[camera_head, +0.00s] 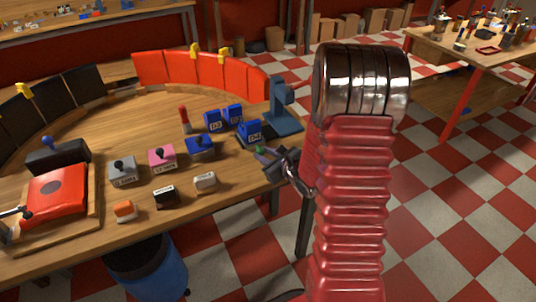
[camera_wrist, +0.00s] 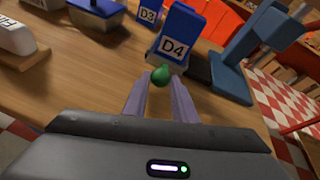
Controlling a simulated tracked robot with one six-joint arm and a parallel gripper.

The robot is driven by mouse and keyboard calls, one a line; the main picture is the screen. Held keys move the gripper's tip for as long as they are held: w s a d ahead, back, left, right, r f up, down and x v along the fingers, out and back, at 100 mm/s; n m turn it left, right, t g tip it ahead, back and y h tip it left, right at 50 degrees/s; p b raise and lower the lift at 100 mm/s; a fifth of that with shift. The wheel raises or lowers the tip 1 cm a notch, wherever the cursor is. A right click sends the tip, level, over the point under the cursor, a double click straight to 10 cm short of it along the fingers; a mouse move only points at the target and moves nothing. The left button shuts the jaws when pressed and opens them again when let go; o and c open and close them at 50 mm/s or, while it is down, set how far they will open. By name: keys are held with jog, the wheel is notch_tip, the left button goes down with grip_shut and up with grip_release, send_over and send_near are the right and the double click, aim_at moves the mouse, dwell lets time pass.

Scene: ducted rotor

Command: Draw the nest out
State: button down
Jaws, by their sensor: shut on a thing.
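My gripper (camera_wrist: 160,92) is at the right end of the curved bench, low over its top. Its two pale fingers are shut on a small green ball (camera_wrist: 161,75), held at the fingertips. The ball is just in front of a blue block marked D4 (camera_wrist: 178,45); I cannot tell whether they touch. In the head view, the gripper (camera_head: 268,155) and green ball (camera_head: 259,149) show left of my red arm sleeve. I cannot make out anything that is clearly a nest.
A blue stand (camera_head: 284,108) is close right of the D4 block. Several knobbed blocks, including a pink one (camera_head: 162,157), sit left. A red unit (camera_head: 57,190) is at far left. Red panels (camera_head: 213,72) line the back. A blue bin (camera_head: 148,268) stands below the front edge.

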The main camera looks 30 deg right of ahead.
jog(key=shift+a, duration=0.4)
jog(key=shift+a, duration=0.1)
jog(key=c, duration=1.5)
grip_release()
jog(key=shift+o, duration=0.2)
jog(key=shift+d, duration=0.2)
jog(key=shift+s, duration=0.1)
